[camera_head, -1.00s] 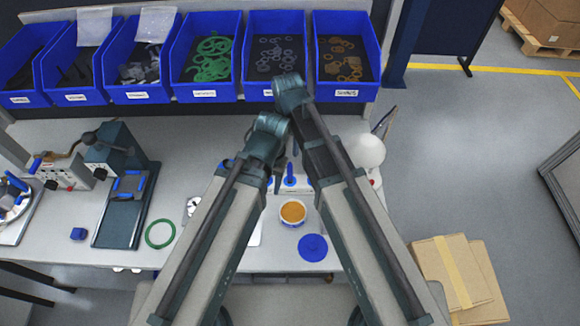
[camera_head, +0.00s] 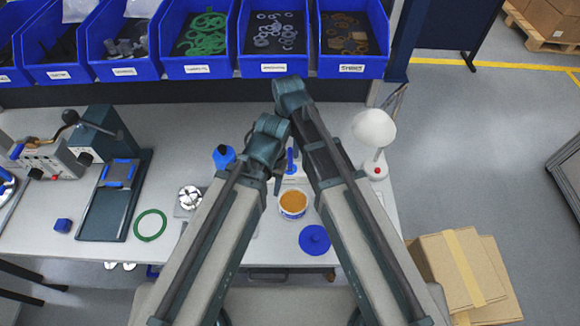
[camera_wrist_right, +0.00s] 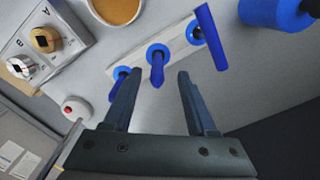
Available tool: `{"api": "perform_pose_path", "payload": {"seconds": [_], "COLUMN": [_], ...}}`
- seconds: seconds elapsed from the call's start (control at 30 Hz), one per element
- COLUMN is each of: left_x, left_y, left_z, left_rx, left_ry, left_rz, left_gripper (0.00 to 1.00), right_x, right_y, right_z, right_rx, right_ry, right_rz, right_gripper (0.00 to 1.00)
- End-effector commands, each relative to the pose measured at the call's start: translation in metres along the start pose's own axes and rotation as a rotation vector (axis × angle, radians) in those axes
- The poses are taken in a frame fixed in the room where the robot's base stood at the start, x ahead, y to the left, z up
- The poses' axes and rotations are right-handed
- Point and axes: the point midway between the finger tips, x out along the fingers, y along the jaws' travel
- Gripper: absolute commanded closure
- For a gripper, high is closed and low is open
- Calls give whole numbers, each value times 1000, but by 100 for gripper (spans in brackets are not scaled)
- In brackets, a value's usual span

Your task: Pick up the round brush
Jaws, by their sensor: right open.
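Several blue-handled tools stand in a light rack in the right wrist view, with a middle blue handle (camera_wrist_right: 157,62) and another blue handle (camera_wrist_right: 199,31) beside it. I cannot tell which is the round brush, as their heads are hidden. A blue handle (camera_head: 291,160) also shows between my arms in the head view. My right gripper (camera_wrist_right: 156,78) is open and empty, its fingers on either side of the middle handle's line and apart from it. In the head view my right gripper (camera_head: 287,172) is mostly hidden by my arms.
A bowl of orange contents (camera_head: 293,203), a blue disc (camera_head: 314,240) and a white lamp (camera_head: 374,128) are close by. A blue bottle (camera_head: 223,156) and a green ring (camera_head: 150,225) lie left. Blue bins (camera_head: 348,68) line the back. A labelled box (camera_wrist_right: 45,45) sits beside the rack.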

Motion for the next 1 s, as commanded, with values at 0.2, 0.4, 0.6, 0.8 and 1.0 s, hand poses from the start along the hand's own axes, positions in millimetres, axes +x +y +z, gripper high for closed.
{"api": "perform_pose_path", "payload": {"seconds": [0.2,0.4,0.6,0.8,1.0], "left_x": [4,26,49,51,50], "left_y": [0,2,5,5,5], "left_z": [0,-2,-3,-3,-3], "left_rx": [0,-1,-2,-2,-2], "left_ry": [0,0,0,0,0], "left_rz": [0,0,0,0,0], "left_gripper": [50,50,50,50,50], "right_x": [5,26,49,52,51], "right_y": [0,2,3,3,3], "right_z": [-1,-4,-6,-6,-5], "right_rx": [0,1,0,0,0], "right_ry": [0,0,0,0,0], "right_rz": [0,0,0,0,0], "right_gripper": [43,43,43,43,55]}}
